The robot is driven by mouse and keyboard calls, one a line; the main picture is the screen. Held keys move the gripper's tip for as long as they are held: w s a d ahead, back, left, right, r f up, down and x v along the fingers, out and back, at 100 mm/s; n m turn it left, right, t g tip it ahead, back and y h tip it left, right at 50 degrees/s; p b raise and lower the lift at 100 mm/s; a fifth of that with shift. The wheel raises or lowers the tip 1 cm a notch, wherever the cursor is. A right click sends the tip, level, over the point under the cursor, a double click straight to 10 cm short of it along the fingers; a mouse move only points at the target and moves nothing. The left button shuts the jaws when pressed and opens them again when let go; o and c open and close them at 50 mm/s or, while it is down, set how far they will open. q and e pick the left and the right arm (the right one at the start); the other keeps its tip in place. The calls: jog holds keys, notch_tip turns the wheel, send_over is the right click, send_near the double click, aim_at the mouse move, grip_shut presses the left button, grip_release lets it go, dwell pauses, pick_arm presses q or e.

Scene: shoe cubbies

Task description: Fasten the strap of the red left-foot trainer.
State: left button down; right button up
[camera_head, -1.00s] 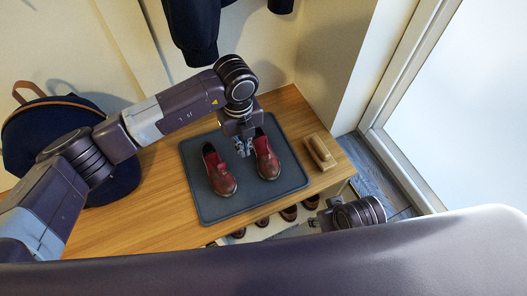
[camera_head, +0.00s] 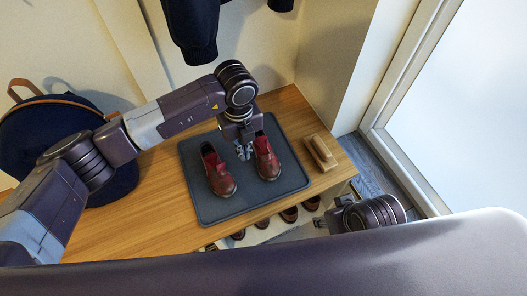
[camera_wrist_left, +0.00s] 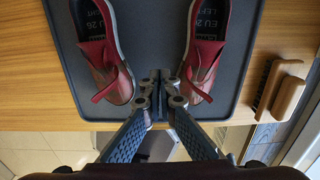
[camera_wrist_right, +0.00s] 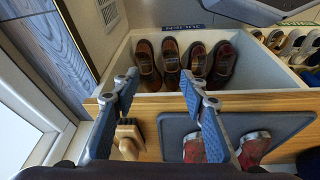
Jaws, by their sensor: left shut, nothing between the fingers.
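The red left-foot trainer (camera_head: 267,160) stands on the right of the mat, toe toward me; its insole reads "EU 26 LEFT" in the left wrist view (camera_wrist_left: 211,30). My right gripper (camera_wrist_right: 157,82) is open and empty, in front of the bench.
The grey mat (camera_head: 205,208) lies on the wooden bench (camera_head: 140,215). A wooden brush (camera_head: 321,152) lies right of the mat. Cubbies below hold brown shoes (camera_wrist_right: 172,60). A dark backpack (camera_head: 60,135) is at left, dark clothing (camera_head: 192,35) hangs behind.

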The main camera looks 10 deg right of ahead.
aim_at(263, 147)
pick_arm(q)
jog(key=shift+f, duration=0.1)
pick_arm(e)
jog(key=shift+s+r, duration=0.15)
jog(key=shift+r, duration=0.15)
